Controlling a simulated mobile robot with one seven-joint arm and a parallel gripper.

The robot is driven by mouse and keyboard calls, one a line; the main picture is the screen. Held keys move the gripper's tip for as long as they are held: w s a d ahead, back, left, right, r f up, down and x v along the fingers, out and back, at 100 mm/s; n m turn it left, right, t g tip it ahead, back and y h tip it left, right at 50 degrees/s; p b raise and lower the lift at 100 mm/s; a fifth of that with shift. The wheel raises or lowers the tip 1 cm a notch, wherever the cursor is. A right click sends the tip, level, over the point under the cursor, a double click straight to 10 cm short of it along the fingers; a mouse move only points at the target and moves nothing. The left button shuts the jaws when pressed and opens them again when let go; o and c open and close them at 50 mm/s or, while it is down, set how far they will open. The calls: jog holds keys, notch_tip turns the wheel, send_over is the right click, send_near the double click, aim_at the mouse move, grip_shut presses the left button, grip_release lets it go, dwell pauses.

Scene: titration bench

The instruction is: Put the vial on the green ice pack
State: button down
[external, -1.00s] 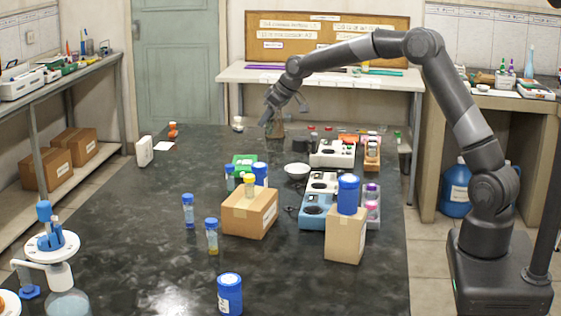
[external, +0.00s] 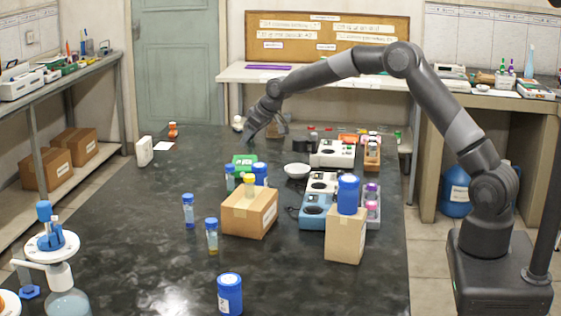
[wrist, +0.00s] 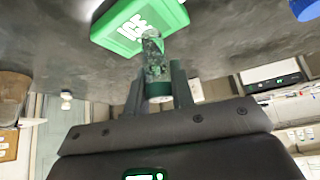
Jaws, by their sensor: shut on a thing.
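The green ice pack (wrist: 130,22), marked ICE, lies just beyond the vial in the wrist view. The vial's far end overlaps the pack's edge there; I cannot tell whether they touch. In the external view my gripper (external: 250,136) is above the table, just behind the ice pack (external: 243,160). The vial cannot be made out in that view.
A cardboard box (external: 250,213) and blue-capped tubes (external: 229,178) stand in front of the ice pack. A white bowl (external: 297,170) and bench devices (external: 332,153) are to its right. The table's left side (external: 130,215) is mostly clear.

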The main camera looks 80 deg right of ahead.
aim_at(248, 150)
jog(key=shift+w+f, duration=0.1)
jog(key=shift+f, duration=1.95)
jog(key=c, duration=1.2)
grip_release()
jog(key=shift+f, duration=0.15)
jog(key=shift+c, duration=0.2)
